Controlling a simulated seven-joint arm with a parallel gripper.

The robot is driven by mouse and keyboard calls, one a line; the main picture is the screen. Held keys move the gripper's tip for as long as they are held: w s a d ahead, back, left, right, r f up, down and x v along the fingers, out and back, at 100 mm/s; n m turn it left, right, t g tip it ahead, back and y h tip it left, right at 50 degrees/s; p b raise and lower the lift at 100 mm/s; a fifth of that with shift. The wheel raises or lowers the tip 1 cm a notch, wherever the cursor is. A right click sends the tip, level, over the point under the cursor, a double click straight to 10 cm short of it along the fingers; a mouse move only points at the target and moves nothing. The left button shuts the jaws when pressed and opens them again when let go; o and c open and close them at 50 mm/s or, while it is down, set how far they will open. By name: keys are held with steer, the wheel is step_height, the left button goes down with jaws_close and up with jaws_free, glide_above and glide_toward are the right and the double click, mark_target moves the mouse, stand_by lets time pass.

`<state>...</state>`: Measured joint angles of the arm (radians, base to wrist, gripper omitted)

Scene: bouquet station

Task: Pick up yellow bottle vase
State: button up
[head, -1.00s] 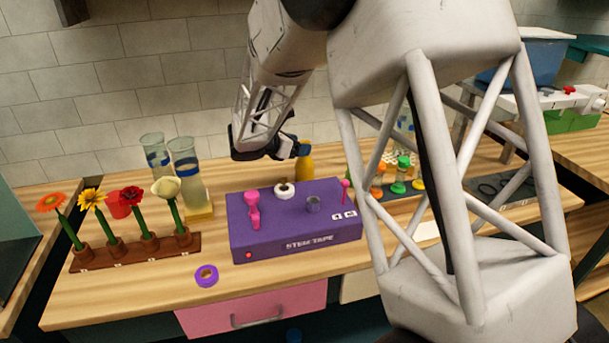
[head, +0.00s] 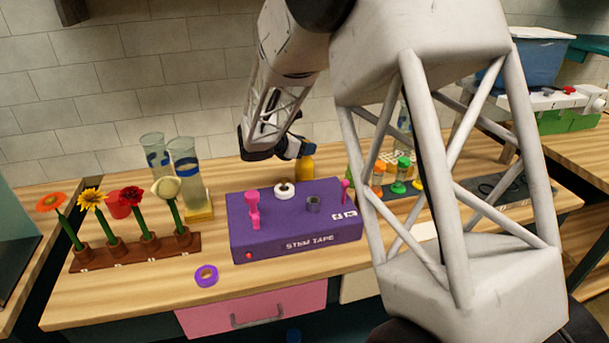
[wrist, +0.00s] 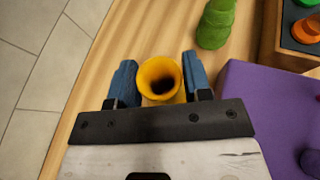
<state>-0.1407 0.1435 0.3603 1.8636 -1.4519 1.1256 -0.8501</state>
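The yellow bottle vase (head: 306,167) stands upright on the wooden table behind the purple stem tape box. In the wrist view its round open mouth (wrist: 160,75) shows between the two blue fingers of my gripper (wrist: 160,80). One finger is on each side of the vase, with a narrow gap visible on the left side; the right finger is very close to it. The fingers are apart and do not look closed on it. In the head view my gripper (head: 303,149) is at the vase's upper part. The vase's lower body is partly hidden by the box.
The purple box (head: 292,222) stands in front of the vase. A green object (wrist: 214,25) is close beside it in the wrist view. Tall glass vases (head: 186,170) and a flower rack (head: 135,250) stand to the left. A purple tape roll (head: 206,275) lies in front.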

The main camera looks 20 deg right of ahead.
jaws_close()
steer(key=shift+r, duration=0.1)
step_height(320, 180, up, 10)
stand_by(0.8)
stand_by(0.5)
